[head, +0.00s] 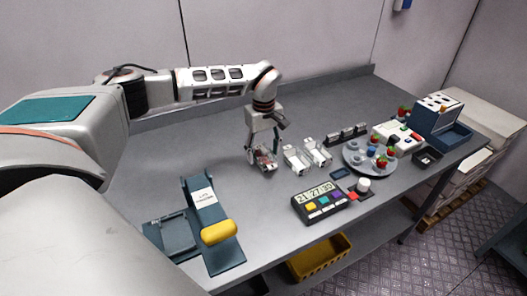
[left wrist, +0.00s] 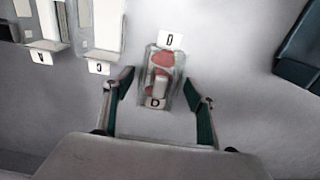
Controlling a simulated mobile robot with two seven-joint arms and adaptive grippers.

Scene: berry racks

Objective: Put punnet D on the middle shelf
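Punnet D (left wrist: 160,92) is a small clear punnet with red berries and a white piece inside, labelled D at front and back. In the head view punnet D (head: 265,161) is on the grey table, under my left gripper (head: 262,147). In the left wrist view my left gripper (left wrist: 159,77) is open, with one finger on each side of the punnet and a gap on both sides. The gripper partly hides the punnet in the head view. My right gripper is not in view. I cannot make out a middle shelf in either view.
White trays (head: 294,158) stand just right of the punnet. A round plate (head: 350,167), a timer (head: 320,202) and a blue box (head: 436,115) are farther right. A blue device with a yellow handle (head: 219,232) stands at the front left. The table behind the gripper is clear.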

